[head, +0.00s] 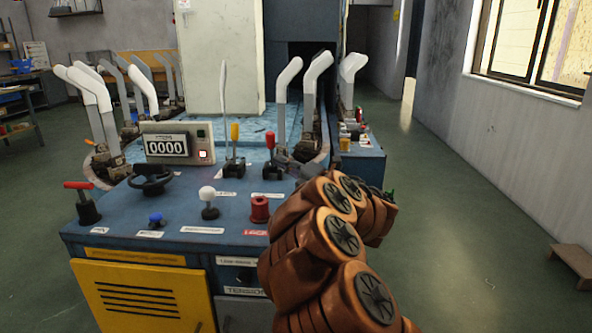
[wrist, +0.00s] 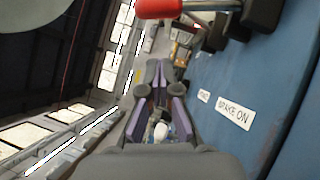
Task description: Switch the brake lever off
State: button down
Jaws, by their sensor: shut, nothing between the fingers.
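My gripper (wrist: 157,76) shows in the wrist view with its two dark, purple-sided fingers close together and nothing held between them. A white label reading "BRAKE ON" (wrist: 233,112) lies on the blue panel to the right of the fingers. A lever with a red handle (wrist: 158,8), a thin metal rod and a black base is at the top of the wrist view, apart from the fingers. It looks like the upright red-handled lever (head: 270,140) in the head view.
The blue console (head: 130,215) carries a yellow-handled lever (head: 235,132), a white ball knob (head: 207,194), a red knob (head: 260,208), a black handwheel (head: 151,178) and a counter reading 0000 (head: 167,147). White-handled levers (head: 318,65) stand behind. Open floor (head: 470,240) lies right.

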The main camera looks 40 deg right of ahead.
aim_at(272, 152)
jog(key=shift+x, duration=0.9)
jog(key=shift+w+d+r+b, duration=0.1)
jog(key=shift+w+d+r, duration=0.15)
jog(key=shift+w, duration=0.3)
jog(key=shift+w+d+r+b, duration=0.1)
jog(key=shift+w+d+r, duration=0.1)
jog(key=shift+w+d, duration=0.3)
jog(key=shift+w+d+r+b, duration=0.1)
jog(key=shift+w+d+r, duration=0.1)
jog(key=shift+w, duration=0.45)
jog(key=shift+r, duration=0.1)
